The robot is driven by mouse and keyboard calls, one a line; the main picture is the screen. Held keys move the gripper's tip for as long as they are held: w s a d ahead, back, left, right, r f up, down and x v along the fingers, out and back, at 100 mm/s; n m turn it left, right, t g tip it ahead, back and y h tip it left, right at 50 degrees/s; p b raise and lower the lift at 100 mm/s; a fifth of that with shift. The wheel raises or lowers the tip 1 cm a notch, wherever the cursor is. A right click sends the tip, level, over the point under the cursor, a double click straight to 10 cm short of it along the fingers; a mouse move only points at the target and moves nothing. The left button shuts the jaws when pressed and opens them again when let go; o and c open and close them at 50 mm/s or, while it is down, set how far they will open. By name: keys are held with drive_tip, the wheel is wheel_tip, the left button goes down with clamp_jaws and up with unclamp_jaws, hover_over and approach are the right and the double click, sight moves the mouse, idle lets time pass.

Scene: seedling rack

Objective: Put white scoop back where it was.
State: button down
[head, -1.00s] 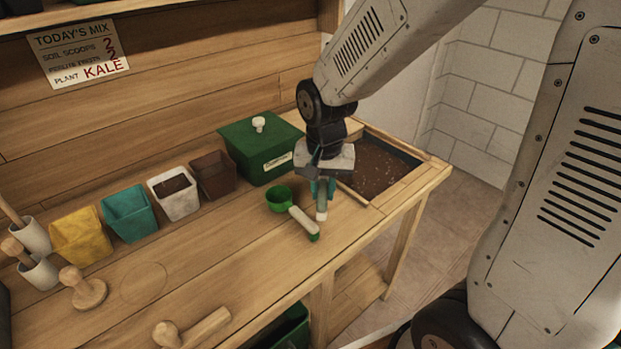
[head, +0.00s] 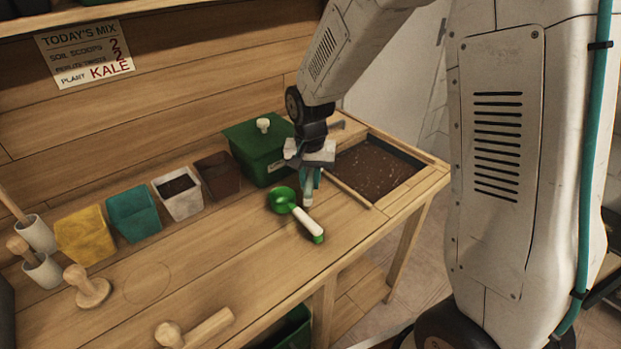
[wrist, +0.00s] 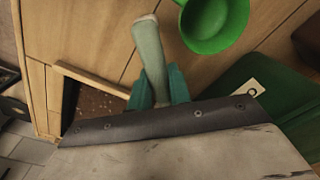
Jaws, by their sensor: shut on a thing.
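My gripper (head: 308,184) points down over the bench, its teal fingers shut on a pale, slim, handle-like piece (head: 307,199). In the wrist view this piece (wrist: 150,52) sticks out beyond the fingers, with a blunt pale end. I take it as the white scoop, but no white bowl shows, so I cannot be sure. A green scoop (head: 283,199) with a white handle and green tip lies on the bench just beside and in front of my gripper. Its green bowl (wrist: 214,22) is in the wrist view, apart from the held piece.
A lidded green box (head: 262,160) stands behind my gripper. A sunken soil bin (head: 375,168) is to its right. Brown, white, teal and yellow pots line the back left. The bench middle is clear.

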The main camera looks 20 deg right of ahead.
drive_tip(key=shift+f, duration=0.1)
drive_tip(key=shift+f, duration=0.4)
drive_tip(key=shift+f, duration=0.1)
drive_tip(key=c, duration=1.3)
unclamp_jaws()
